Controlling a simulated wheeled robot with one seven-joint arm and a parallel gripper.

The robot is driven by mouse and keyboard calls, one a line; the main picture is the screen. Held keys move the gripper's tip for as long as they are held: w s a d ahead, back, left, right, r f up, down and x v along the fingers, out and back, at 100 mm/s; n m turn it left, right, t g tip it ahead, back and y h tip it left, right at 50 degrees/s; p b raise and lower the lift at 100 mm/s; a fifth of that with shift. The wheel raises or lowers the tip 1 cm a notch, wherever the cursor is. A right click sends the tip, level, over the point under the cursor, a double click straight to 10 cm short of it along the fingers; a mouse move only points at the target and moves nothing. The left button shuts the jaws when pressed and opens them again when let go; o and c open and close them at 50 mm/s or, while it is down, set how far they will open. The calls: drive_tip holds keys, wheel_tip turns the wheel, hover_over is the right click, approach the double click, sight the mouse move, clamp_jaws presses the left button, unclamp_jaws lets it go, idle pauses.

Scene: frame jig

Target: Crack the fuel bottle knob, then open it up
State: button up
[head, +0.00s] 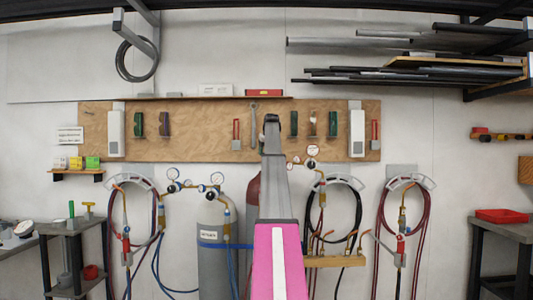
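A dark red bottle (253,196) stands against the wall just left of my arm and is mostly hidden behind it. I take it for the fuel bottle; its top and any knob on it are hidden. Red-rimmed gauges (312,153) and brass fittings show to the right of my arm at about the height of the bottle's top. My arm rises up the middle of the picture, in front of the bottle. Its dark far end (271,121) shows against the wooden tool board, but no fingers can be made out there.
A grey gas cylinder (211,250) with gauges stands left of the red bottle, with a blue strap (212,245) across it. Coiled hoses hang on both sides. A grey cart (70,229) stands left, and a bench with a red tray (503,215) right.

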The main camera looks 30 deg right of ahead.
drive_tip(key=n, duration=0.1)
drive_tip(key=n+y, duration=0.1)
drive_tip(key=n, duration=0.2)
drive_tip(key=shift+d+n+y, duration=0.25)
drive_tip(key=shift+n+y, duration=0.05)
drive_tip(key=shift+y, duration=0.1)
drive_tip(key=n+g+y, duration=0.1)
drive_tip(key=n, duration=0.3)
drive_tip(key=shift+w, duration=0.1)
drive_tip(key=shift+n+y, duration=0.4)
drive_tip(key=o, duration=0.9)
drive_tip(key=shift+o, duration=0.2)
drive_tip(key=shift+r, duration=0.1)
drive_tip(key=v, duration=1)
drive_tip(key=shift+r, duration=0.3)
